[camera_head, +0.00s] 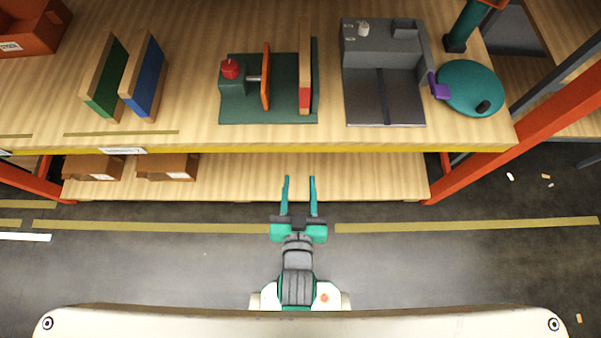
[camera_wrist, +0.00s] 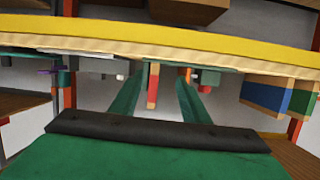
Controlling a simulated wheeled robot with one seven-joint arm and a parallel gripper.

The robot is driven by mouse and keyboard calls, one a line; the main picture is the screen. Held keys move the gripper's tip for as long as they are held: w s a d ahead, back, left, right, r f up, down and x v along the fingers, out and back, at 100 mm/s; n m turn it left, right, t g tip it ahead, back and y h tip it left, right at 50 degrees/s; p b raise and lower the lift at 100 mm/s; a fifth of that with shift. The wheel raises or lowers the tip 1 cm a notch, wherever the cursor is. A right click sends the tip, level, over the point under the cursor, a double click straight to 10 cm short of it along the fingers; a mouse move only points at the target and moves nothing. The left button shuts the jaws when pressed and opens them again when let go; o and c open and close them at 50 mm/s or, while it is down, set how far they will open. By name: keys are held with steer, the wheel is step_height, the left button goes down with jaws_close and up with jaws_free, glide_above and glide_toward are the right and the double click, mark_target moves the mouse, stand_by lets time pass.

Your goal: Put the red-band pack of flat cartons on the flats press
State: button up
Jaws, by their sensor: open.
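The flats press (camera_head: 285,112) is a dark green base on the shelf with a red knob (camera_head: 229,68), an orange plate (camera_head: 265,75) and an upright green wall at its right. The red-band pack (camera_head: 305,60), tan with a red band near its front end, stands upright on the press, beside the wall and apart from the orange plate. I cannot tell whether it touches the wall. The pack also shows in the wrist view (camera_wrist: 153,82). My gripper (camera_head: 299,180) is open and empty, in front of the shelf edge, roughly in line with the pack.
A green-band pack (camera_head: 105,80) and a blue-band pack (camera_head: 146,78) stand at the left. A grey machine (camera_head: 383,70) and a teal disc (camera_head: 470,88) stand right of the press. The yellow shelf edge (camera_head: 240,148) lies between my gripper and the press.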

steer(key=f+v, duration=0.2)
steer(key=v, duration=1.2)
steer(key=shift+s+d+n+t, duration=0.2)
steer(key=shift+s+n+t, duration=0.1)
steer(key=shift+s+n, duration=0.15)
